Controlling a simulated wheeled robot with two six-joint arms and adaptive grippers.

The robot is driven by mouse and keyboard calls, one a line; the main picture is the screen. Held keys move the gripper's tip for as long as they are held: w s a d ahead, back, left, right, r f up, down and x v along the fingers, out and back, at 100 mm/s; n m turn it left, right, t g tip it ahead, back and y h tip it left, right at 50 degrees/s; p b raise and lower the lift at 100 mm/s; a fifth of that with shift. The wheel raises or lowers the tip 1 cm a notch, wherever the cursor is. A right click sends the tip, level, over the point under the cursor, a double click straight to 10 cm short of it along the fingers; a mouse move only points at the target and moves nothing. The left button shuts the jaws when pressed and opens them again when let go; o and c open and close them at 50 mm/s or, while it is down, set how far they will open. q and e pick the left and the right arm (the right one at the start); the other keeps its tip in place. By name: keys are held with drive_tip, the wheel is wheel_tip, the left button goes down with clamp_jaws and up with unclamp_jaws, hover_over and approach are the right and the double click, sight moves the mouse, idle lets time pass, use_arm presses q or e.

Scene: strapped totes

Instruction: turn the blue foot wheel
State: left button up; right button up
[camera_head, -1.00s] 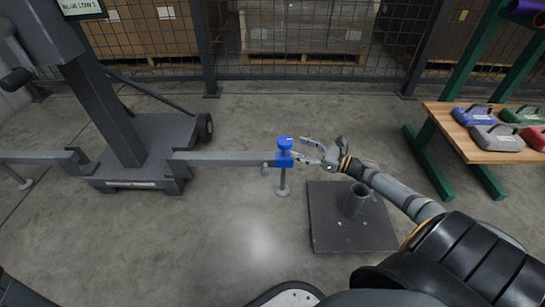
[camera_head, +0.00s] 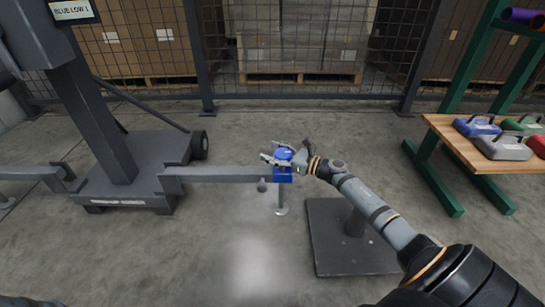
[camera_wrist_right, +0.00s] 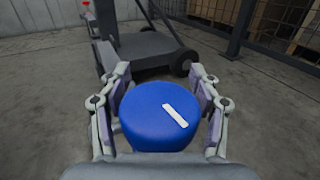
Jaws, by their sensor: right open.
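The blue foot wheel (camera_head: 283,154) sits on top of a blue block (camera_head: 282,174) at the end of a grey outrigger beam, above a thin post with a round foot (camera_head: 281,210). My right gripper (camera_head: 279,154) is at the wheel, its fingers around it in the head view. In the right wrist view the wheel (camera_wrist_right: 160,116) is a round blue cap with a white mark, between the two fingers of my right gripper (camera_wrist_right: 160,100). The fingers are apart; whether they touch the wheel's sides I cannot tell. My left gripper is not in view.
The grey beam (camera_head: 215,174) runs left to a wheeled grey machine base (camera_head: 135,170) with a mast and sign. A dark square plate with a post (camera_head: 340,255) lies below my right arm. A wooden bench (camera_head: 470,150) with coloured cases stands right. A mesh fence closes the back.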

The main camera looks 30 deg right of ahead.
drive_tip(key=c, duration=1)
drive_tip(key=shift+c, duration=0.5)
